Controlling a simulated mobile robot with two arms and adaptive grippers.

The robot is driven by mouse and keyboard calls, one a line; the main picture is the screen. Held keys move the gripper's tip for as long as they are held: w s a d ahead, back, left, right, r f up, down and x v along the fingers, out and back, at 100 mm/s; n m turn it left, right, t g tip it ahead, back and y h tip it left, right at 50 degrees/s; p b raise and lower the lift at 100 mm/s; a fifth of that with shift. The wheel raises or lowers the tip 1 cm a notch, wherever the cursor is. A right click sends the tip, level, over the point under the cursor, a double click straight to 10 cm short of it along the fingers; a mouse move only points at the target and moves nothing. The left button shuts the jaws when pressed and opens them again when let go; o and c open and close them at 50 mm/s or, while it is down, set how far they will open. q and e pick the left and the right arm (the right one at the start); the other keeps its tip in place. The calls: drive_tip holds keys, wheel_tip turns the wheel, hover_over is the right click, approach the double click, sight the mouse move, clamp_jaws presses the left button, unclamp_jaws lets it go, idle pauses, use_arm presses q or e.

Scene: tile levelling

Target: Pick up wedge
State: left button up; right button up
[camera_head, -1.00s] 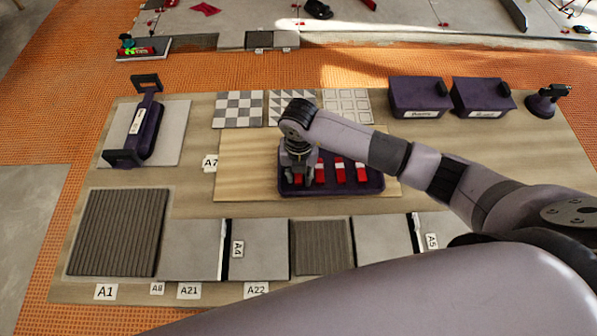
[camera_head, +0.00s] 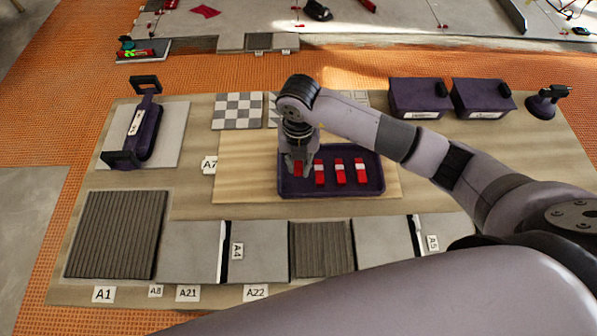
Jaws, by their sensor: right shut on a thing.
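Several red wedges with pale bands lie in a row in a dark purple tray (camera_head: 345,187) on a light wooden board. Three wedges show clear of my gripper: one (camera_head: 319,177), a middle one (camera_head: 340,175) and a right one (camera_head: 360,174). My right gripper (camera_head: 298,171) points down over the left end of the tray. It is shut on the leftmost wedge (camera_head: 298,169), which is mostly hidden by the fingers. I cannot tell whether that wedge is clear of the tray floor. My left gripper is not in view.
Patterned tiles (camera_head: 238,111) lie behind the tray, partly covered by my arm. Purple boxes (camera_head: 419,98) and a suction cup (camera_head: 546,101) stand at the back right. A two-handled lifter (camera_head: 144,128) lies at the left. Grey tiles (camera_head: 189,251) line the front.

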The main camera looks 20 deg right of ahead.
sight(298, 167)
wheel_tip(298, 167, up, 14)
drive_tip(key=shift+b, duration=0.3)
idle(0.3)
